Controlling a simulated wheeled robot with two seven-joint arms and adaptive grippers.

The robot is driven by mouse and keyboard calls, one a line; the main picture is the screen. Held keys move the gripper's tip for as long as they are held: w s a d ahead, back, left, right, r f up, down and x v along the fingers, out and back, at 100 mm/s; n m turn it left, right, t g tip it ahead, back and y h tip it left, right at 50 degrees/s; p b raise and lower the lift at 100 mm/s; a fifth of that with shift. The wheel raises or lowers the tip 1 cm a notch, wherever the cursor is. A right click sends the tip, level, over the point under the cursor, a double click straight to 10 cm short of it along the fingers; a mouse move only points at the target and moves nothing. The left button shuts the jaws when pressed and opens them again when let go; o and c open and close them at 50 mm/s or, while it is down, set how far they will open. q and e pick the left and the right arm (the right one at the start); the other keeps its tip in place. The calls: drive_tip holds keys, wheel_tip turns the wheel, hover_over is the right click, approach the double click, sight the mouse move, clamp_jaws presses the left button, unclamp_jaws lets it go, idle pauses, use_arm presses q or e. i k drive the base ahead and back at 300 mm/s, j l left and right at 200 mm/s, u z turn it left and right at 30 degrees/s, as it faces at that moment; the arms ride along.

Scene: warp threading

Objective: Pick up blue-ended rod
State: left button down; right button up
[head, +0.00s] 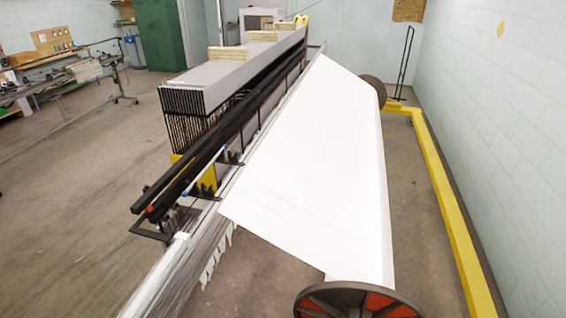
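A thin, light rod (205,172) with a blue end (184,193) lies along the near part of the long loom frame, beside the black beams. Another small blue spot shows farther up along it. The rod is small in the head view, and I cannot tell exactly how it is held there. Neither of my grippers is in view.
Black beams (230,125) with a red spot near their front end run beside the rod. A large white sheet (310,165) slopes to the right, with a dark and orange wheel (357,301) in front. A yellow floor rail (445,205) runs along the right. Open floor (75,215) lies left.

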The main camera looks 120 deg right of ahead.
sight(184, 193)
drive_tip(key=z, duration=3.5)
drive_tip(key=u, duration=2.95)
drive_tip(key=z, duration=2.85)
drive_tip(key=k+z, duration=0.1)
drive_tip(key=k, duration=0.1)
